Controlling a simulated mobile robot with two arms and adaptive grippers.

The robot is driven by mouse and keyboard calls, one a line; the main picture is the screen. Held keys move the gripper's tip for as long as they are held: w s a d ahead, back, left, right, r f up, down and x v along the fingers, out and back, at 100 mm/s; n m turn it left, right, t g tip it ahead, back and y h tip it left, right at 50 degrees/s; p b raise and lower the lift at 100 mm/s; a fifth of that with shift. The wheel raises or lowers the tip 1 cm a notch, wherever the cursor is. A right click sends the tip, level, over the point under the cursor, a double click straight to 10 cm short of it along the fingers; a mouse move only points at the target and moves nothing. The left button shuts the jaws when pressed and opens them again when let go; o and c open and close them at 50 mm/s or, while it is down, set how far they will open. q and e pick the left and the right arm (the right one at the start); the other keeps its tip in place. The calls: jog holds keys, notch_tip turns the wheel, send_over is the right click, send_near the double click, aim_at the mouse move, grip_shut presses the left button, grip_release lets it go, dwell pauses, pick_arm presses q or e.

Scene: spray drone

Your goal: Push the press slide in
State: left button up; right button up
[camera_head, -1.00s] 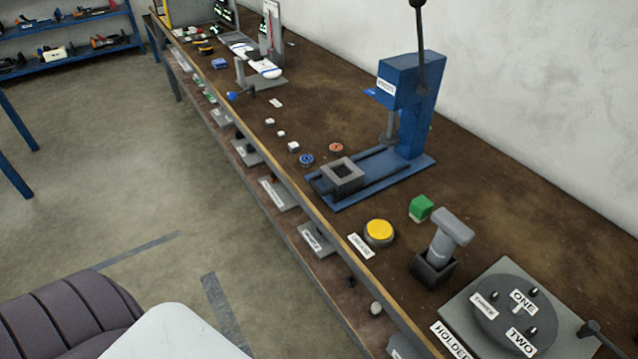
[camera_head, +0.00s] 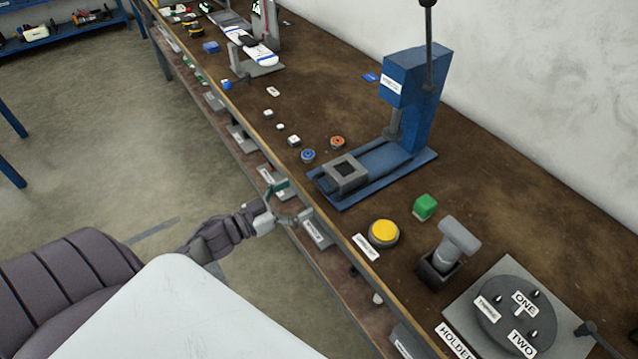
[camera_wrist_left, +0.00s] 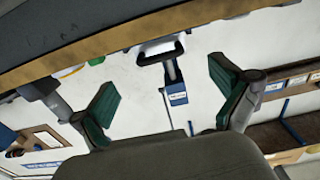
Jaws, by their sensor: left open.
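The blue press (camera_head: 412,100) stands on the bench with its lever pointing up. Its slide, a grey square block with a dark hollow (camera_head: 343,174), sits at the front end of the blue base rails, out from under the ram. In the left wrist view the labelled press head (camera_wrist_left: 177,94) shows between the fingers. My left gripper (camera_head: 292,203) is open and empty. It is beside the bench's front edge, left of the slide and apart from it. Its green-padded fingers show spread in the left wrist view (camera_wrist_left: 164,90). My right gripper is not in view.
A yellow button (camera_head: 383,232), a green cube (camera_head: 425,206) and a grey T-handled tool in a holder (camera_head: 455,245) stand right of the press. Blue (camera_head: 308,155) and orange (camera_head: 338,141) buttons lie to its left. The bench's front edge (camera_head: 335,231) runs close to my gripper.

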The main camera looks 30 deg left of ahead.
aim_at(331, 180)
pick_arm(q)
jog(key=x, duration=0.5)
jog(key=shift+w+d+p, duration=0.15)
jog(key=shift+w+p, duration=0.15)
jog(key=shift+w, duration=0.05)
jog(key=shift+w+d, duration=0.15)
jog(key=shift+w, duration=0.25)
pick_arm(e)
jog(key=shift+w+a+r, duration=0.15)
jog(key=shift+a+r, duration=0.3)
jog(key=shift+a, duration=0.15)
pick_arm(q)
jog(key=c, duration=1.7)
jog(key=shift+o, duration=0.2)
jog(key=shift+x, duration=1.95)
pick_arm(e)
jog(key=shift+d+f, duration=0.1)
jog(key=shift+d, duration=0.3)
pick_arm(q)
jog(key=o, duration=1.7)
jog(key=shift+c, duration=0.2)
